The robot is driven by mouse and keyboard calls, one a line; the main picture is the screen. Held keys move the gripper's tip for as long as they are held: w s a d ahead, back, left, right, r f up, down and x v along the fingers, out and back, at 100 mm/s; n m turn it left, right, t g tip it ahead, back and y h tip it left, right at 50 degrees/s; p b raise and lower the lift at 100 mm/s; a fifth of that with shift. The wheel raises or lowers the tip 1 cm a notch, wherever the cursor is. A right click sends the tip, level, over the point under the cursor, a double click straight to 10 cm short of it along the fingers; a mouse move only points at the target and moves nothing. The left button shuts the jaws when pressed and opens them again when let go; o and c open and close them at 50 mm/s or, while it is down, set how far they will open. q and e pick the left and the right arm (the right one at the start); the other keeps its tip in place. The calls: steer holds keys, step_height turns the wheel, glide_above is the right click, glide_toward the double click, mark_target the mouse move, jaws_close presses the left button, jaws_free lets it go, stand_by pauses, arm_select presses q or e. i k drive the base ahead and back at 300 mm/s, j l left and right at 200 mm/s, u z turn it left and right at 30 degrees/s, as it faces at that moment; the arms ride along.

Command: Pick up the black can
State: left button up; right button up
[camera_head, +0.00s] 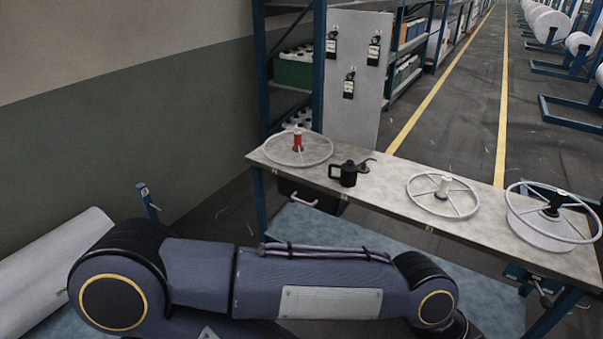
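The black can (348,174) stands upright on the long grey table (393,191), toward its left half. It has a loop handle on its left side and a thin spout reaching to the right. It appears fully visible, with nothing gripping it. My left arm crosses the bottom of the view from the left, in front of and below the table. Its wrist end runs out at the lower edge, so the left gripper is not seen. My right arm and gripper are not in view.
On the table, a wheel with a red spool (298,141) is left of the can. A wheel with a white spool (444,187) and a wheel with a black hub (553,205) are to the right. A tall grey panel (352,85) and shelving stand behind.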

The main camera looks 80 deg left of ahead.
mark_target(348, 178)
steer(key=u, duration=2.5)
steer(key=z, duration=4.1)
steer(key=j+u, duration=0.1)
steer(key=u, duration=0.35)
steer(key=k+j+u, duration=0.1)
steer(key=u, duration=0.3)
steer(key=j+u, duration=0.1)
steer(key=u, duration=0.35)
steer(key=j+u, duration=0.3)
steer(key=j, duration=0.35)
steer(key=j+u, duration=0.3)
steer(key=j, duration=0.4)
steer(key=i+j+u, duration=0.1)
steer(key=j+u, duration=0.2)
steer(key=j, duration=0.35)
steer(key=i+j, duration=0.1)
steer(key=j, duration=0.65)
steer(key=i+j, duration=0.15)
steer(key=j, duration=0.25)
steer(key=u, duration=0.05)
